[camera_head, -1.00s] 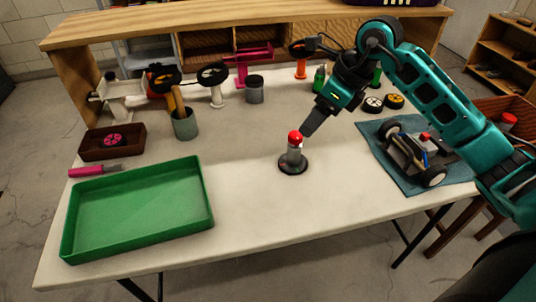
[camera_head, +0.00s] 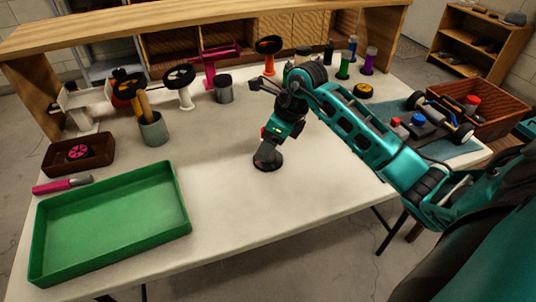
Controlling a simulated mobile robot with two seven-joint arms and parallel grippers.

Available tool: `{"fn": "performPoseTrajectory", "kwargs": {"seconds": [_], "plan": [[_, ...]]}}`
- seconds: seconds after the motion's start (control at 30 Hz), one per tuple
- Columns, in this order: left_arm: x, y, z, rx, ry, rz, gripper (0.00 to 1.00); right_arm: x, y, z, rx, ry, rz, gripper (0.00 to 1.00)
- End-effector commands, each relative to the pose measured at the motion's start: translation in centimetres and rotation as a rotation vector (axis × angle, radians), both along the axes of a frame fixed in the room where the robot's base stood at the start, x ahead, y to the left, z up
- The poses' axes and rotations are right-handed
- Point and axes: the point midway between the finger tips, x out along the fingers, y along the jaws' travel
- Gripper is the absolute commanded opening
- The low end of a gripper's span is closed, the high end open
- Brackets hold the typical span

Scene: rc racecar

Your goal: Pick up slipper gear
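A pink gear-like wheel (camera_head: 78,152) lies in a brown box (camera_head: 59,163) at the left. My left gripper is not in view.
A green tray (camera_head: 183,210) fills the table's front left, with a pink-handled tool (camera_head: 62,185) behind it. A grey cup (camera_head: 154,132) holds tools. At the right, a car chassis (camera_head: 425,120) sits on a blue mat (camera_head: 462,148). The table's front middle is clear.

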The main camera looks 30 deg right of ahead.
Motion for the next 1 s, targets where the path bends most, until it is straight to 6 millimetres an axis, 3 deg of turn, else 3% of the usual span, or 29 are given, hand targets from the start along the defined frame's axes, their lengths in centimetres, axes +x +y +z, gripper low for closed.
{"fn": "performPoseTrajectory", "kwargs": {"seconds": [0.3,0.9,1.0], "plan": [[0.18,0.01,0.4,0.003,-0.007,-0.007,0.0,0.21,0.15,-0.7,-0.001,0.0,0.0,0.65],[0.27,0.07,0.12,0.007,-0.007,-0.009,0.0,0.21,0.15,-0.66,0.0,0.0,0.0,0.07],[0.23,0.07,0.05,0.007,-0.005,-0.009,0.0,0.22,0.15,-0.62,-0.001,-0.001,0.0,0.06]]}}
